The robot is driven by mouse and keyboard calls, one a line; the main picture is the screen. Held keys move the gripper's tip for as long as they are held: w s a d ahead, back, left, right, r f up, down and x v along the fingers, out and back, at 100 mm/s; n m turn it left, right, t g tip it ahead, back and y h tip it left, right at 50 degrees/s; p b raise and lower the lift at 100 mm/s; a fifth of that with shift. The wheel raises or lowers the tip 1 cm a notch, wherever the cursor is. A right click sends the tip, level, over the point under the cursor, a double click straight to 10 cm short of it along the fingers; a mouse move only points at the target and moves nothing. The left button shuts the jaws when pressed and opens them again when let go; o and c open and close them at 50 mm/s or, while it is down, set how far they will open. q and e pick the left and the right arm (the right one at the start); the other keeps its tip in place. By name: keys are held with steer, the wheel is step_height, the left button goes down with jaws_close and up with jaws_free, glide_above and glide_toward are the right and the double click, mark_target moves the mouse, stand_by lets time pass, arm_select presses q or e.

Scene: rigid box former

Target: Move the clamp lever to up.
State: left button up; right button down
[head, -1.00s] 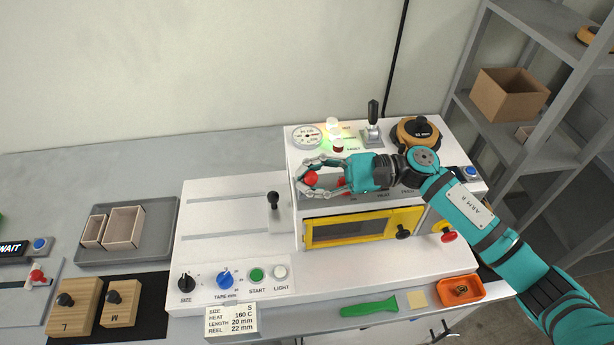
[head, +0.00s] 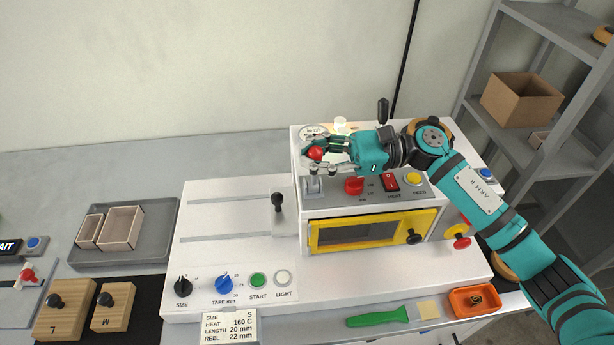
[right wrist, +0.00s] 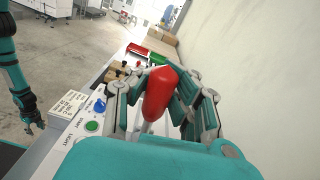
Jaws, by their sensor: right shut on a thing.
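The clamp lever has a red knob (head: 315,153) over a small metal mount (head: 313,184) at the front left of the machine's raised housing. My right gripper (head: 311,152) is shut on the knob, fingers on both sides. In the right wrist view the red knob (right wrist: 160,92) sits between the fingers (right wrist: 158,95), with part of a pale shaft below. The lever stands roughly upright above its mount; the fingers hide part of it. My left gripper (right wrist: 34,119) shows small at the left of the right wrist view, away from the lever; its opening is unclear.
Beside the lever are a red dial (head: 354,186), a red heat switch (head: 390,181) and a yellow feed button (head: 414,179). A black-handled lever (head: 383,111) stands behind my right wrist. A yellow-framed window (head: 372,233) is below. The white deck left of the housing is mostly clear.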

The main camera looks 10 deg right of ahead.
arm_select(q)
steer(key=shift+f+b, duration=2.45)
steer(key=shift+f, duration=0.45)
arm_select(e)
steer(key=shift+w+d+f+m, duration=0.1)
steer(key=shift+w+f+m, duration=0.05)
steer(key=shift+w+m, duration=1.05)
steer(key=shift+w+d+f+m, duration=0.1)
steer(key=shift+w+f+m, duration=0.1)
steer(key=shift+w+m, duration=1)
steer(key=shift+w+d+f+m, duration=0.15)
steer(key=shift+w+m, duration=0.6)
steer(key=shift+m, duration=0.85)
